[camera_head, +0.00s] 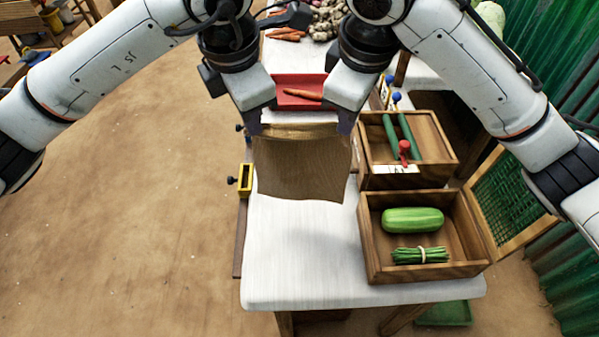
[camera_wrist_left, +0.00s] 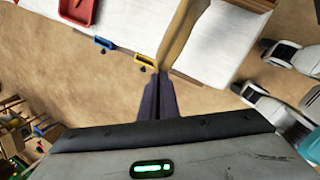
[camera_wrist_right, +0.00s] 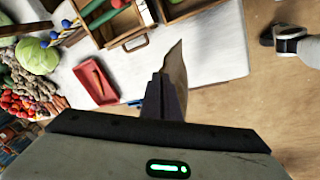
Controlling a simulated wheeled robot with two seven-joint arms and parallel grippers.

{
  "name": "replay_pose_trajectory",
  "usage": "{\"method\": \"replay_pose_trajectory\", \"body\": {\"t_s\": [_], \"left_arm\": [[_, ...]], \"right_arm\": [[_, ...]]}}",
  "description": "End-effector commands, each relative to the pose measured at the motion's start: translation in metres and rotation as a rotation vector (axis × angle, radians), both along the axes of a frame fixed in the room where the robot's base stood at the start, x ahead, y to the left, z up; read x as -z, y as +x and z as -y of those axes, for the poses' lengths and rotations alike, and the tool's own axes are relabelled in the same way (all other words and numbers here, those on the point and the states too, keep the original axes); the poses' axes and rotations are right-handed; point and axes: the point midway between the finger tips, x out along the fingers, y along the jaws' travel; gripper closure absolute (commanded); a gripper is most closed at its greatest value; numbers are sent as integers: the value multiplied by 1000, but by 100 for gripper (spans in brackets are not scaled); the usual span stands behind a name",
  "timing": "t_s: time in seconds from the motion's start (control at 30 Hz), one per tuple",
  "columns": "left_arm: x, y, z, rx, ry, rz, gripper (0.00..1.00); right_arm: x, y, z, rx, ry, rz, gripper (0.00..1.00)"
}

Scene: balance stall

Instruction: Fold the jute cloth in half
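The brown jute cloth (camera_head: 300,165) hangs between my two grippers above the white table, its lower edge free. My left gripper (camera_head: 256,125) is shut on its upper left corner. My right gripper (camera_head: 346,125) is shut on its upper right corner. The cloth shows nearly edge-on in the left wrist view (camera_wrist_left: 182,35) and in the right wrist view (camera_wrist_right: 176,68), at the closed fingertips of each gripper (camera_wrist_left: 157,80) (camera_wrist_right: 163,80). I cannot tell whether its lower edge touches the table.
The white table (camera_head: 295,255) is bare in front of the cloth. A wooden crate (camera_head: 372,250) with a green gourd (camera_head: 412,219) and a tied green bundle (camera_head: 420,255) stands at right. Another crate (camera_head: 440,140) is behind it. A red tray (camera_head: 290,82) with a carrot lies beyond the grippers.

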Motion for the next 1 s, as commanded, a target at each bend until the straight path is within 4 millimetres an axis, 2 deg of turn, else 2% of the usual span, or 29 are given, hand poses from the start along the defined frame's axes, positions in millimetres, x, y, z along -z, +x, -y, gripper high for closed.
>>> {"method": "replay_pose_trajectory", "body": {"t_s": [0.47,0.63,0.9,1.0], "left_arm": [[3,0,0,0,1,-3,100],[20,0,-1,-2,0,-25,100],[61,-1,-3,-3,0,-99,100],[68,10,-4,-6,1,-102,100]], "right_arm": [[3,0,0,0,-1,-3,100],[19,0,1,1,-1,-25,100],[61,-1,3,4,0,-98,100],[68,10,4,6,1,-101,100]]}}
